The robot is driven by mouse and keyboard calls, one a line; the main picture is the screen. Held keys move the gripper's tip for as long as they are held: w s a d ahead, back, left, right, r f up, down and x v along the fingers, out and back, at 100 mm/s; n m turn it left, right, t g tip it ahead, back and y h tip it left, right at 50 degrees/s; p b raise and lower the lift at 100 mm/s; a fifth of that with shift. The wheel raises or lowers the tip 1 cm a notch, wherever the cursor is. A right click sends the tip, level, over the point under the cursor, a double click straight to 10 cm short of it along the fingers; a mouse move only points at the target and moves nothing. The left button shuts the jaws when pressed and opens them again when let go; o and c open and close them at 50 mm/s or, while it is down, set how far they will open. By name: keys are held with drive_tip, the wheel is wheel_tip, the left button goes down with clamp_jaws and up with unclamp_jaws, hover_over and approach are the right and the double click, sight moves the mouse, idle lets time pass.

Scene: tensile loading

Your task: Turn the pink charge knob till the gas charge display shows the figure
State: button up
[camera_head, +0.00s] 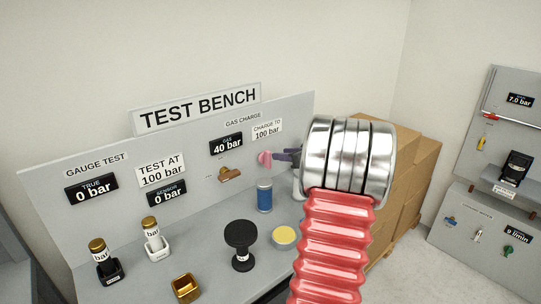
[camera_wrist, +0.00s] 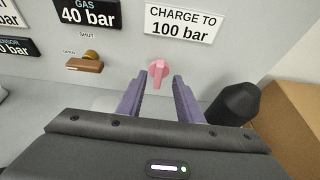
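The pink charge knob (camera_wrist: 157,71) is on the grey panel below the white sign (camera_wrist: 184,24) reading "CHARGE TO 100 bar". The gas charge display (camera_wrist: 87,12) reads 40 bar. My gripper (camera_wrist: 158,86) has its two purple fingers apart, one on each side of the knob's lower part as seen in the wrist view, with gaps to it. I cannot tell how far the tips are from the panel. In the head view the pink knob (camera_head: 264,159) shows just left of the fingertips (camera_head: 281,155), and my arm hides the area right of it.
A brown valve handle (camera_head: 230,174) sits left of the knob, below the display. A blue cylinder (camera_head: 265,197) stands on the bench below it. A black rounded object (camera_wrist: 236,104) is close right of my gripper. Cardboard boxes (camera_head: 412,160) stand right of the bench.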

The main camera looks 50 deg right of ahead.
sight(270, 154)
drive_tip(key=x, duration=0.8)
clamp_jaws()
drive_tip(key=shift+a, duration=0.15)
